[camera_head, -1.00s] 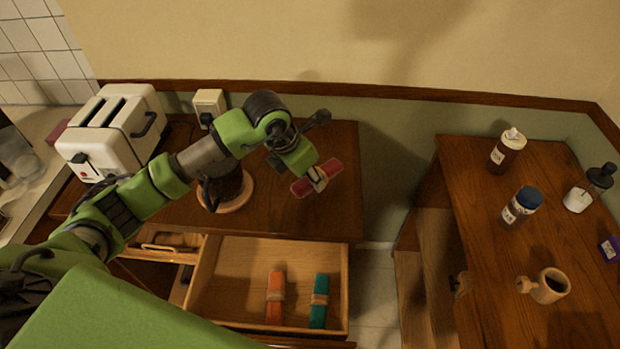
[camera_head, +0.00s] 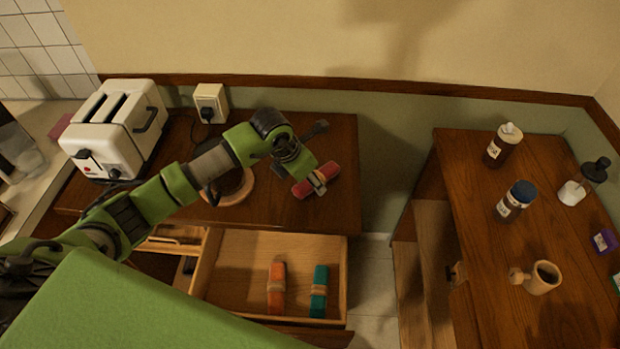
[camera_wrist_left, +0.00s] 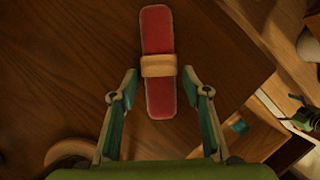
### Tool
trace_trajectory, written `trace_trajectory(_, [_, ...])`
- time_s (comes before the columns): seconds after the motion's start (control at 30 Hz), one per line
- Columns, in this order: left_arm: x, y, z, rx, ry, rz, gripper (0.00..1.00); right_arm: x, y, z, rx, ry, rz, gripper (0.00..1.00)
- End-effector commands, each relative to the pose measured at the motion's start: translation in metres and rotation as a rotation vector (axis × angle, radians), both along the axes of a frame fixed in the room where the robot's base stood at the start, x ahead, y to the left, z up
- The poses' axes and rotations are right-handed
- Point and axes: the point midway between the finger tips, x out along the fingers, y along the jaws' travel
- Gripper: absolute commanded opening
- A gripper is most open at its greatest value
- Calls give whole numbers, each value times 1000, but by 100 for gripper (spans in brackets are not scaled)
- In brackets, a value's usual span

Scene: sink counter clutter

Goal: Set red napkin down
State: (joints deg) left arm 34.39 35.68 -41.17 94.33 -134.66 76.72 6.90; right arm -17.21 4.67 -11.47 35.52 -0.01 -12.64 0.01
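The red napkin (camera_head: 328,171) is a rolled bundle with a tan ring around its middle. It is at the right end of the wooden counter, beneath my left gripper (camera_head: 318,182). In the left wrist view the red napkin (camera_wrist_left: 158,28) lies over the counter top, close to its edge. My left gripper (camera_wrist_left: 158,76) is open there, with one finger on each side of the ring and a gap on both sides. Whether the napkin rests fully on the wood is hard to tell.
An open drawer (camera_head: 225,285) below the counter holds an orange napkin (camera_head: 277,276) and a teal napkin (camera_head: 319,279). A white toaster (camera_head: 115,130) stands at left. A round wooden-rimmed item (camera_head: 240,190) is left of the gripper. A separate table (camera_head: 480,240) at right holds bottles and a mug (camera_head: 543,278).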

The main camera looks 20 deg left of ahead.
Motion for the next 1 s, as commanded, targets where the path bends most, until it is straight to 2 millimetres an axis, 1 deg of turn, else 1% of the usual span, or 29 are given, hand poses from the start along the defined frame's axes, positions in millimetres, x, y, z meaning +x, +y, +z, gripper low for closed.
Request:
trace_trajectory(0.3, [0,0,1,0,0,0,45,0,-1,1,-1,1,0,92])
trace_trajectory(0.4, [0,0,6,-1,0,0,45,0,-1,6,-1,1,0,92])
trace_trajectory(0.47, [-1,1,9,0,-3,-1,45,0,0,1,0,0,0,92])
trace_trajectory(0.57, [-7,5,24,0,-5,-1,45,0,0,-4,0,0,0,92])
trace_trajectory(0.8, [-24,15,74,1,-6,-1,45,0,0,-18,0,0,0,92])
trace_trajectory(0.9, [-31,18,90,1,-4,0,45,0,0,-22,0,-1,0,92])
trace_trajectory(1.0, [-36,20,103,0,-2,0,45,0,1,-24,1,-1,-1,92])
